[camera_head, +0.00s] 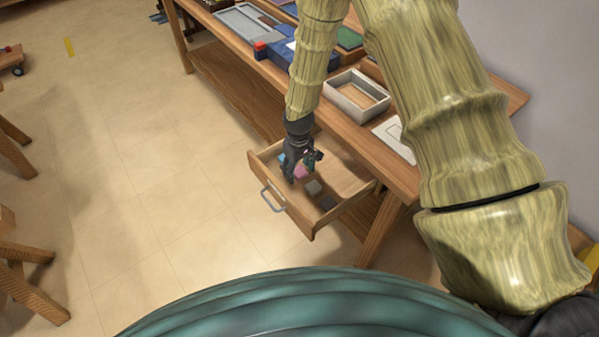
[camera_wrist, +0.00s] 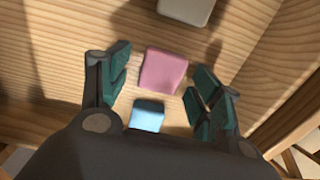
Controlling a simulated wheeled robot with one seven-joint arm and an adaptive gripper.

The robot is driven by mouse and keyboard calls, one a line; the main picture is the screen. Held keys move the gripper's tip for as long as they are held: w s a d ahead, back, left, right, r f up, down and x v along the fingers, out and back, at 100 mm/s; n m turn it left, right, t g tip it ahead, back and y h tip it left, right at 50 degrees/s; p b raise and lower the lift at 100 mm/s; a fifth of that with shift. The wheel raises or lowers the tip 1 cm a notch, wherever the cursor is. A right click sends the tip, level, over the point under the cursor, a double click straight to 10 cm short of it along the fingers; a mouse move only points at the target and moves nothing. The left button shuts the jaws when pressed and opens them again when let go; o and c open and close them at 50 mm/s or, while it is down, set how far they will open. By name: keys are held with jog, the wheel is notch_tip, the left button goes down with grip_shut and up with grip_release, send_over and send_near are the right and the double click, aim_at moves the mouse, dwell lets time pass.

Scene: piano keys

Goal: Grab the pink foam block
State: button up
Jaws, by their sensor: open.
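The pink foam block (camera_wrist: 163,70) lies on the wooden floor of an open drawer (camera_head: 343,183). In the wrist view it sits between and just ahead of the two green-padded fingers of my gripper (camera_wrist: 162,92), with a gap on each side. My gripper is open and empty. In the head view my gripper (camera_head: 302,166) reaches down into the drawer, and a bit of the pink block (camera_head: 301,172) shows beside it, partly hidden.
A light blue block (camera_wrist: 148,115) lies close to the pink one, nearer my palm. A grey block (camera_wrist: 187,10) lies beyond it. The drawer has raised walls and a grey handle (camera_head: 272,200). A white tray (camera_head: 357,95) stands on the table above.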

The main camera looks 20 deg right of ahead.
jog(key=c, duration=0.7)
jog(key=shift+r, duration=0.1)
jog(key=shift+c, duration=0.2)
